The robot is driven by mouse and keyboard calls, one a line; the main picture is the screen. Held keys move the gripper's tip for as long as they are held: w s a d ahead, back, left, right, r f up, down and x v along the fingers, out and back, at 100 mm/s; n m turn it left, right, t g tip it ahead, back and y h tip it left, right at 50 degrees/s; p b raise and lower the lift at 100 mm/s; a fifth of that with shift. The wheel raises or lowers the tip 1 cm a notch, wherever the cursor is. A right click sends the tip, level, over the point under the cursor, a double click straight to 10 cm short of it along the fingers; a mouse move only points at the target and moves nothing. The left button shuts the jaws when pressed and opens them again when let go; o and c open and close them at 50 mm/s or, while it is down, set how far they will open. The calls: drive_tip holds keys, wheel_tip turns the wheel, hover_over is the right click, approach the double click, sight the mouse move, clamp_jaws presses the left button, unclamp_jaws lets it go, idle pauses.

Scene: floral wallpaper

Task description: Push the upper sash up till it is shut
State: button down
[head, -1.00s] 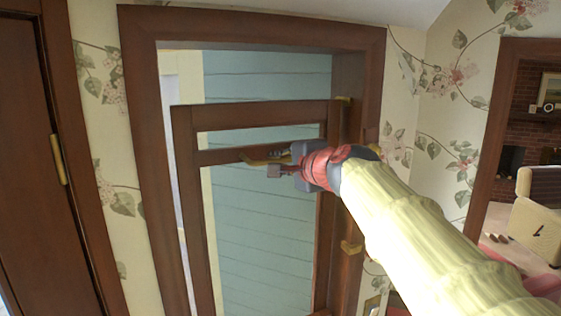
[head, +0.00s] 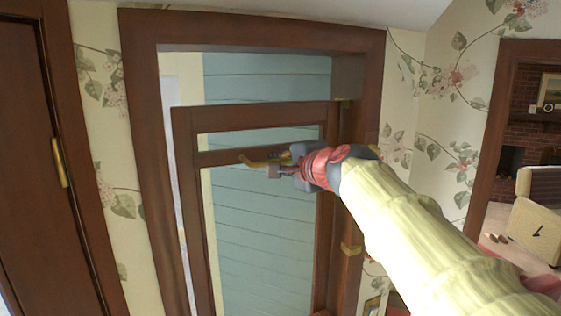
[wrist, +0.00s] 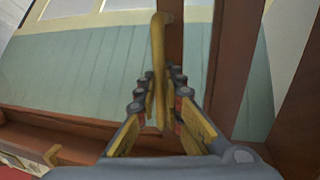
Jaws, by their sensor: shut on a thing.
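The window has a brown wooden frame (head: 255,28). Inside it, a brown sash rail (head: 232,117) crosses well below the frame's top, with an open gap between them. A second brown rail (head: 225,156) crosses just below, with a narrow strip of pane between the two. A brass-coloured handle (head: 262,162) sits at this second rail. My gripper (head: 284,168) comes from the right and is shut on the handle. In the wrist view, the handle (wrist: 158,55) stands between my gripper's fingers (wrist: 159,92). I cannot tell which sash the lower rail belongs to.
Brass fittings (head: 350,250) sit on the window's right side. A brown door (head: 25,160) stands at the left.

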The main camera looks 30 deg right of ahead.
wheel_tip(320, 180, up, 12)
drive_tip(key=p, duration=0.6)
drive_tip(key=shift+r, duration=0.15)
drive_tip(key=shift+s, duration=0.1)
drive_tip(key=c, duration=2.2)
unclamp_jaws()
drive_tip(key=shift+o, duration=1.2)
drive_tip(key=shift+f, duration=0.2)
drive_tip(key=v, duration=1.2)
